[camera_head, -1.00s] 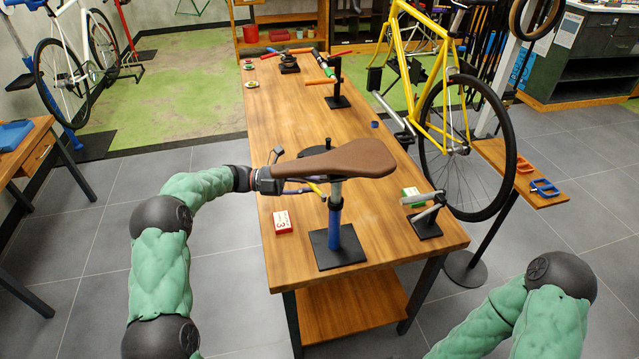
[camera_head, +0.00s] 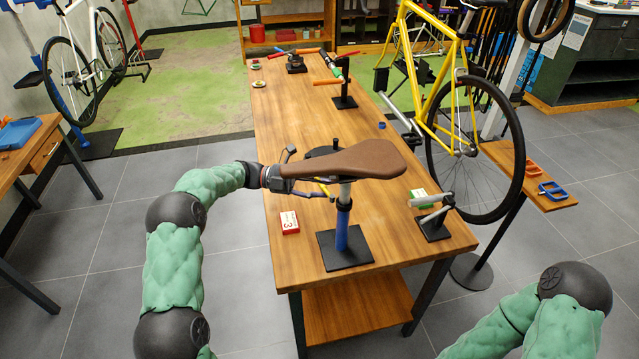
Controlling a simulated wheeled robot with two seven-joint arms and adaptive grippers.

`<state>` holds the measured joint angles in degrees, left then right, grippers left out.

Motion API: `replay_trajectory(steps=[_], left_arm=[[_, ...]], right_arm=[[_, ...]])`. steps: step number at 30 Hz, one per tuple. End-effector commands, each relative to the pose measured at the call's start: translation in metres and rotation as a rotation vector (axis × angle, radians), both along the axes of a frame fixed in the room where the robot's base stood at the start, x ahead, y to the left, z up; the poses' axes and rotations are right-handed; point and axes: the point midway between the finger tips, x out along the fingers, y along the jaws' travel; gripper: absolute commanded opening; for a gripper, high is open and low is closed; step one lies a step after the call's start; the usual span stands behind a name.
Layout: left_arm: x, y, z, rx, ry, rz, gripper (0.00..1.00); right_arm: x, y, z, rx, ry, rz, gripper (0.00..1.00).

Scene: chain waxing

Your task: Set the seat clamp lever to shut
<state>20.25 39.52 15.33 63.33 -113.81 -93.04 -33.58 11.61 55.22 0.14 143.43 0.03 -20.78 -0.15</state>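The brown saddle (camera_head: 350,158) sits on a silver post above a blue tube (camera_head: 342,228), which stands upright on a black base plate (camera_head: 345,262) at the bench's near end. A small yellow piece (camera_head: 323,188), perhaps the seat clamp lever, shows under the saddle left of the post. Its exact setting is too small to tell. My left gripper (camera_head: 308,174) reaches in from the left at the saddle's nose, with its fingers spread apart. One finger shows above the nose and the other below, near the yellow piece. Contact is unclear. My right arm shows at bottom right; its gripper is out of view.
The wooden bench (camera_head: 300,256) holds a red box (camera_head: 289,222) left of the stand and a green-and-white box (camera_head: 418,198) by a second small stand (camera_head: 433,228) at right. A yellow bicycle (camera_head: 440,110) stands along the right side. The bench's front left corner is clear.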

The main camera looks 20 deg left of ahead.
Motion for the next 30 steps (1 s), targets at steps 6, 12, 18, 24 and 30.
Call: replay_trajectory(steps=[6, 12, 18, 24, 30], left_arm=[[0.0, 0.004, 0.001, 0.0, -0.002, 0.001, 0.47], [-0.002, 0.032, 0.0, 0.001, -0.003, 0.004, 0.47], [-0.006, 0.073, -0.001, 0.0, -0.002, 0.005, 0.47], [-0.009, 0.104, -0.002, 0.0, -0.001, 0.002, 0.47], [-0.011, 0.118, -0.002, 0.001, 0.0, 0.001, 0.47]], right_arm=[[0.0, 0.0, 0.0, 0.0, 0.0, 0.0, 0.73], [0.0, 0.0, 0.0, 0.0, 0.0, 0.0, 0.73], [0.0, 0.0, 0.0, 0.0, 0.0, 0.0, 0.73], [0.0, 0.0, 0.0, 0.0, 0.0, 0.0, 0.73], [0.0, 0.0, 0.0, 0.0, 0.0, 0.0, 0.73]])
